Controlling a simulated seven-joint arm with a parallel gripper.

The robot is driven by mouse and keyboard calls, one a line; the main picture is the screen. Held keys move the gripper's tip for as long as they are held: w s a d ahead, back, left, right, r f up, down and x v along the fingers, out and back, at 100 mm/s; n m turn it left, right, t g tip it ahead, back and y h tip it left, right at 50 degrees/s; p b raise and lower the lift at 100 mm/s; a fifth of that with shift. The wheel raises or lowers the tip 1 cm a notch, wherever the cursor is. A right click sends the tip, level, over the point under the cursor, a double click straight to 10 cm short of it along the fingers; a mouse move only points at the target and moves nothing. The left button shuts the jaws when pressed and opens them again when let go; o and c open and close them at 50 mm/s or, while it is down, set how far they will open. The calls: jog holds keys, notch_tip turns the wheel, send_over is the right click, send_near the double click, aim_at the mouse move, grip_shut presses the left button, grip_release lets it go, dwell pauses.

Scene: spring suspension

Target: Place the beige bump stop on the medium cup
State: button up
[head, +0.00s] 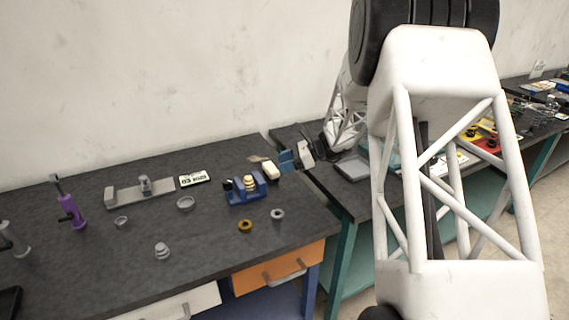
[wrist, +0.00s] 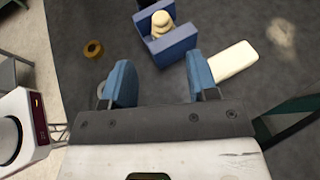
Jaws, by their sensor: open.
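The beige bump stop (head: 250,182) is a stepped, rounded piece standing upright in a blue holder (head: 240,198). The bump stop also shows at the top of the wrist view (wrist: 161,20), between the holder's walls (wrist: 172,46). My gripper (head: 286,161) is above the bench's back right edge, behind and to the right of the holder. In the wrist view its blue fingers (wrist: 162,82) are apart with nothing between them. Round grey cups lie on the bench: a wider one (head: 185,203) and a smaller one (head: 121,222). I cannot tell which is the medium cup.
A beige block (head: 270,171) lies beside my gripper. A grey stepped part (head: 162,250), a purple damper (head: 72,212) and a grey fixture (head: 140,191) stand left. The bench middle is mostly clear.

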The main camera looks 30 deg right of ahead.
jog(key=s+a+r+n+g+h, duration=0.5)
jog(key=s+a+r+n, duration=0.55)
jog(key=s+a, duration=0.5)
jog(key=s+a+r+n+h, duration=0.1)
jog(key=s+n, duration=0.3)
jog(key=s, duration=0.4)
jog(key=s+a+r+n+t+h, duration=0.1)
jog(key=s+n+h, duration=0.3)
jog(key=s, duration=0.4)
jog(key=s+a+r+n+t+h, duration=0.1)
jog(key=s+n, duration=0.3)
jog(key=s, duration=0.5)
jog(key=shift+a+r+h, duration=0.75)
jog(key=shift+a+h, duration=0.15)
jog(key=shift+s, duration=0.1)
